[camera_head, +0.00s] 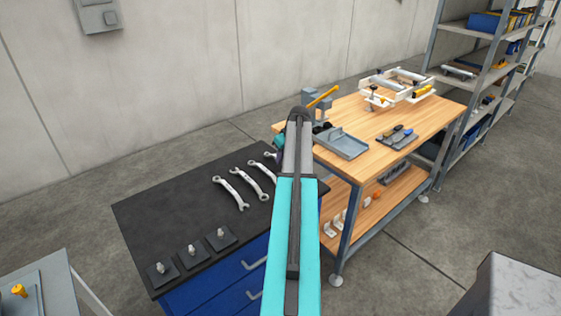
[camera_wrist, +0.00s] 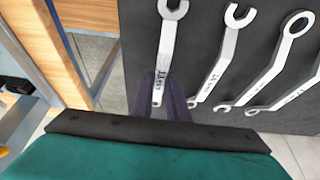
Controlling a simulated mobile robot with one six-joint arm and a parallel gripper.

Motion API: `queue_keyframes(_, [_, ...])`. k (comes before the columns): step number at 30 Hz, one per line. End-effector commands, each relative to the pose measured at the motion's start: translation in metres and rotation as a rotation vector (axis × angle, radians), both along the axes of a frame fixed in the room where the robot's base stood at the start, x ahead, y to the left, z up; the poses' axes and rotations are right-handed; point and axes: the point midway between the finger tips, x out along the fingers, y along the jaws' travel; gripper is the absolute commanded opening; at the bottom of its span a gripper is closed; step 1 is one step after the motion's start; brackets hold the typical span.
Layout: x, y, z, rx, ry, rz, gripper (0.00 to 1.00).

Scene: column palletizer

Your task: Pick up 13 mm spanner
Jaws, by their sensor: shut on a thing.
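Several silver spanners lie in a row on the black top of a blue cabinet (camera_head: 146,205). In the wrist view, the leftmost spanner (camera_wrist: 168,38) has a printed size too small to read surely. My gripper (camera_wrist: 165,92) has its dark fingers shut around this spanner's lower shaft. The spanner's open jaw points up in the picture. In the head view its end (camera_head: 269,155) shows beside my arm, which hides my fingers. Three other spanners, (camera_head: 261,171), (camera_head: 250,183) and (camera_head: 231,192), lie to its left. I cannot tell whether the held one touches the top.
Three dark square pads (camera_head: 221,238) with metal bolts sit along the cabinet's front edge. A wooden workbench (camera_head: 370,160) with a grey tray (camera_head: 342,143) stands close on the right. Shelving (camera_head: 484,70) is behind it.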

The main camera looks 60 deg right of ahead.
Motion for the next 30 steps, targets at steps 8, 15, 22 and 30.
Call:
queue_keyframes(8, [0.000,-0.001,0.029,-0.003,-0.002,-0.001,0.00])
queue_keyframes(15, [0.000,-0.001,0.060,-0.002,-0.001,-0.001,0.00])
queue_keyframes(22, [0.000,-0.001,0.082,-0.001,-0.001,0.000,0.00])
queue_keyframes(30, [0.000,0.000,0.090,-0.001,-0.001,-0.001,0.00])
